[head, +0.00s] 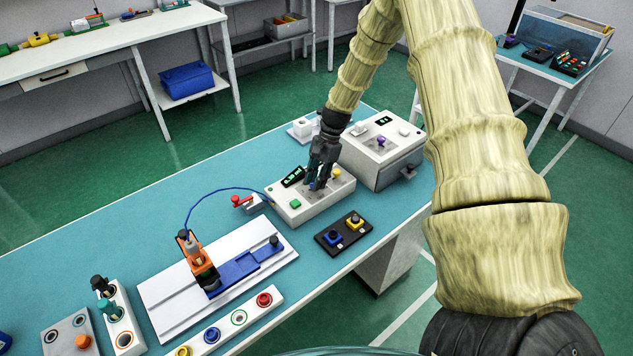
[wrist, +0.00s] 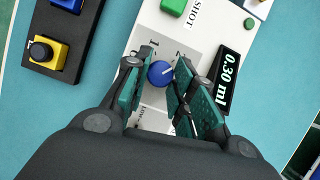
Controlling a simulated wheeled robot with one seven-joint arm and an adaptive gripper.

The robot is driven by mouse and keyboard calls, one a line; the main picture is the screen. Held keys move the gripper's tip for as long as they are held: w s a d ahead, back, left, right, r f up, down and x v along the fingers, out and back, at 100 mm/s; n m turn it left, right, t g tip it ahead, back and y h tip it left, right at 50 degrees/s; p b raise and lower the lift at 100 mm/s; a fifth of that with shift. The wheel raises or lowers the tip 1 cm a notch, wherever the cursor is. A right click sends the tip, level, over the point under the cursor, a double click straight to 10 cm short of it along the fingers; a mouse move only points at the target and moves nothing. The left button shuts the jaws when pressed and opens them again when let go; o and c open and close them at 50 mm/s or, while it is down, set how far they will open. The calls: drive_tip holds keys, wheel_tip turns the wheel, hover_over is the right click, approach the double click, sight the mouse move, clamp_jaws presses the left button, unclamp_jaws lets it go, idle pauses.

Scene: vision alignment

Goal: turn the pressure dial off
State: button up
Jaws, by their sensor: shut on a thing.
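A white box (head: 312,207) stands on the teal table with a black display, a green button and a yellow button. In the wrist view its display (wrist: 236,80) reads 0.30 ml. A round blue dial (wrist: 160,73) sits on a grey panel (wrist: 182,38) on this box, and its white pointer line points to the upper right. Printed marks beside it include 1 and 2. My gripper (head: 317,184) is at this box from above, and in the wrist view its green-padded fingers (wrist: 157,82) are shut on the dial's sides. The fingers hide part of the panel and its markings.
A black pad (head: 343,233) with blue and yellow buttons lies in front of the box. A grey box (head: 384,160) with a purple knob stands behind right. A red valve (head: 241,200) and blue hose (head: 222,189) are left.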

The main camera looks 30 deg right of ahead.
drive_tip(key=n, duration=0.2)
drive_tip(key=n+g+b, duration=0.1)
drive_tip(key=n, duration=0.1)
drive_tip(key=n+g+h, duration=0.1)
drive_tip(key=n, duration=0.1)
drive_tip(key=shift+w+a+b, duration=0.15)
drive_tip(key=shift+w+b, duration=0.1)
drive_tip(key=shift+b, duration=0.05)
drive_tip(key=n+h, duration=0.1)
drive_tip(key=n, duration=0.2)
drive_tip(key=n+g+h+b, duration=0.1)
drive_tip(key=n, duration=0.2)
drive_tip(key=shift+w+a+n, duration=0.1)
drive_tip(key=shift+a+n, duration=0.1)
drive_tip(key=shift+n, duration=0.2)
drive_tip(key=n+h, duration=0.1)
drive_tip(key=n, duration=0.2)
drive_tip(key=n+h, duration=0.1)
drive_tip(key=n, duration=0.2)
drive_tip(key=shift+a+h, duration=0.15)
drive_tip(key=shift+h, duration=0.25)
drive_tip(key=n+h, duration=0.1)
drive_tip(key=n, duration=0.2)
drive_tip(key=n+t+h, duration=0.1)
drive_tip(key=n, duration=0.2)
drive_tip(key=shift+s+a+n, duration=0.15)
drive_tip(key=shift+s+n, duration=0.05)
drive_tip(key=shift+n, duration=0.1)
drive_tip(key=o, duration=1.1)
drive_tip(key=shift+c, duration=0.2)
